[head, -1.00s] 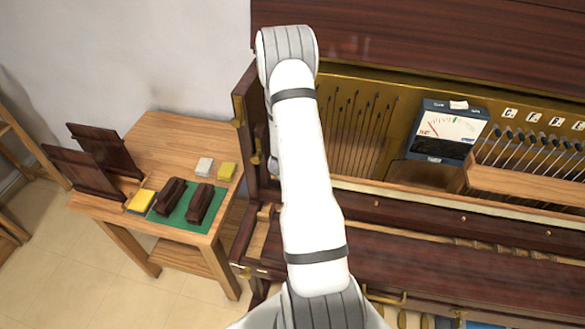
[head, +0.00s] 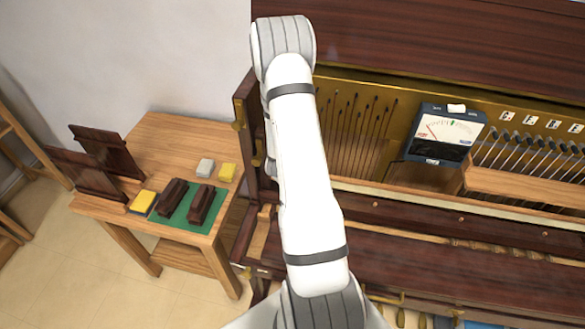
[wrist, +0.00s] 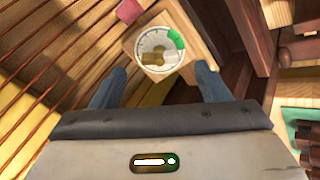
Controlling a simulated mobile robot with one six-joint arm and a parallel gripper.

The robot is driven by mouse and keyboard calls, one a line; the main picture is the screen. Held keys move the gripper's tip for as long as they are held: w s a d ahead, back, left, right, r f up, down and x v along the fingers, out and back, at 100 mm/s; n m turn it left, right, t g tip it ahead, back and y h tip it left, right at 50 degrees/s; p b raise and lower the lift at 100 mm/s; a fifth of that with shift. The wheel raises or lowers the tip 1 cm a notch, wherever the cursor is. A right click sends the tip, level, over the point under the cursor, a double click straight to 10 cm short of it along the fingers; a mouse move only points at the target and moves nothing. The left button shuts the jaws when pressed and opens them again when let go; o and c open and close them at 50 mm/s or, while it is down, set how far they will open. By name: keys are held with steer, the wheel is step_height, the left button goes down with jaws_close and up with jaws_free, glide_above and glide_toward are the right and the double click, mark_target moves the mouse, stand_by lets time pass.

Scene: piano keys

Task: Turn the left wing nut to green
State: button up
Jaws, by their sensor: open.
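In the wrist view a round pale dial (wrist: 172,38) with dark tick marks and one green sector at its upper right is fixed on a wooden block (wrist: 193,20). A brass wing nut (wrist: 158,58) lies over the lower part of the dial, away from the green sector. My gripper (wrist: 160,80) is open, its two blue-grey fingers apart on either side below the dial. In the head view my arm hides the gripper and the dial.
The open piano (head: 420,215) fills the right, with a meter (head: 447,132) inside. A wooden side table (head: 175,140) at left holds dark blocks on a green mat (head: 172,221). In the wrist view wooden slats lie left and dark cabinet wood right.

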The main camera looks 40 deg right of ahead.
steer(key=v, duration=0.7)
stand_by(0.6)
steer(key=shift+c, duration=0.2)
